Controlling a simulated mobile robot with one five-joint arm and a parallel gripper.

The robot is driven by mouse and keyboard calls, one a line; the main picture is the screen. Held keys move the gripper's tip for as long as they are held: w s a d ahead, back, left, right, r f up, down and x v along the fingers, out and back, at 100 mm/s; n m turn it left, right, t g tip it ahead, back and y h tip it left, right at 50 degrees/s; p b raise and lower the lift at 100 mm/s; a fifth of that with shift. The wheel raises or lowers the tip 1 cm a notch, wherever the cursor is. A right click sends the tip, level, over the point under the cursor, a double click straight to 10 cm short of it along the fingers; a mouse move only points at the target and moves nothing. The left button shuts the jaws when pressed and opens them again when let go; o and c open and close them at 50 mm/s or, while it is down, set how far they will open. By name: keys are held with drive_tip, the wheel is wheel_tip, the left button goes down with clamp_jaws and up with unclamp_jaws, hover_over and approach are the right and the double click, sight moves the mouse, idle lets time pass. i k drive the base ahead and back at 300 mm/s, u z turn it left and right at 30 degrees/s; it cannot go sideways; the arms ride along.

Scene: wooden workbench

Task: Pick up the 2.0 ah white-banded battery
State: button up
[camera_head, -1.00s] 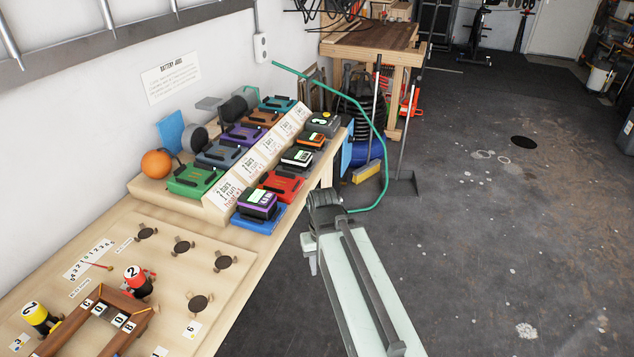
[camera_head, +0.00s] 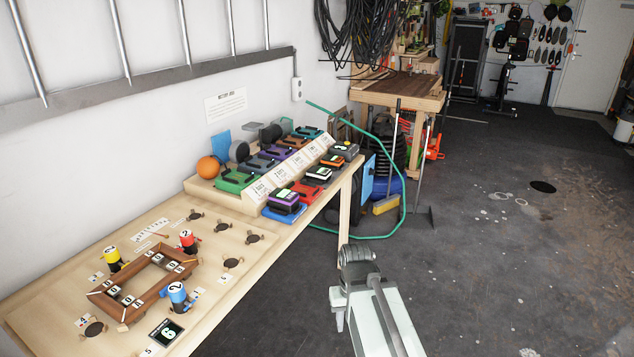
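My arm stands to the right of the bench edge, apart from the batteries. I make out no gripper fingers.
The wooden stand (camera_head: 230,201) also carries a back row of coloured docks and an orange ball (camera_head: 208,167). A game board (camera_head: 70,258) with coloured cylinders covers the near bench (camera_head: 272,233). A green hose (camera_head: 403,195) hangs beyond. The floor to the right is mostly clear.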

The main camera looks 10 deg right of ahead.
sight(322, 174)
drive_tip(key=z, duration=2.45)
drive_tip(key=i, duration=1.6)
drive_tip(key=u, duration=3.95)
drive_tip(key=i, duration=1.05)
drive_tip(key=z, duration=0.1)
